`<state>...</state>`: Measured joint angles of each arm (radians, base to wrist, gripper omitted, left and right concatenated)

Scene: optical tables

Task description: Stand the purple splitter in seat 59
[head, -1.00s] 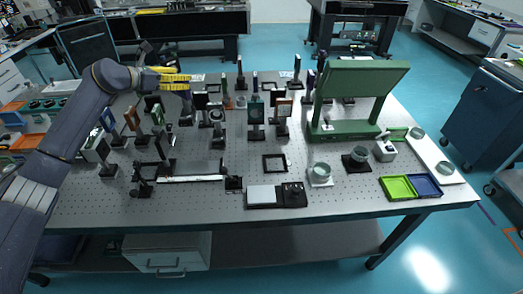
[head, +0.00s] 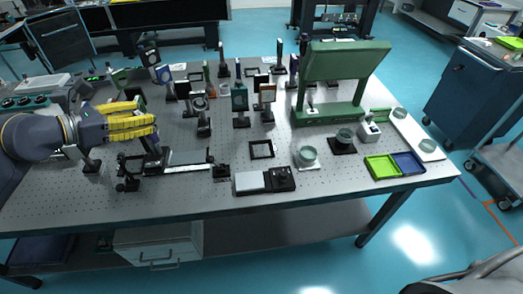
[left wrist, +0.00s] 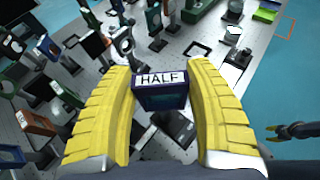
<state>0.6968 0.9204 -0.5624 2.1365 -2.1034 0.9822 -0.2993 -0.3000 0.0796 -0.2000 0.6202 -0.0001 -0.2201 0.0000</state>
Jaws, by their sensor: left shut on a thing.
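My left gripper (head: 143,122) is above the left part of the optical table, its yellow fingers pointing right. In the left wrist view the gripper (left wrist: 165,95) is shut on the dark purple splitter (left wrist: 160,97), which has a white label reading HALF. The splitter hangs below the fingers in the head view (head: 151,144), close behind a black rail; I cannot tell whether its base touches the table. No seat number is legible, so I cannot pick out seat 59. A grey shape at the lower right of the head view may be my right arm; its fingers are unclear.
A black rail assembly (head: 178,168) lies in front of the splitter. Several upright optics, including a teal plate (head: 239,97), stand behind and to the right. An empty black square frame (head: 262,149) lies mid-table. A green stand (head: 345,75) is at the right.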

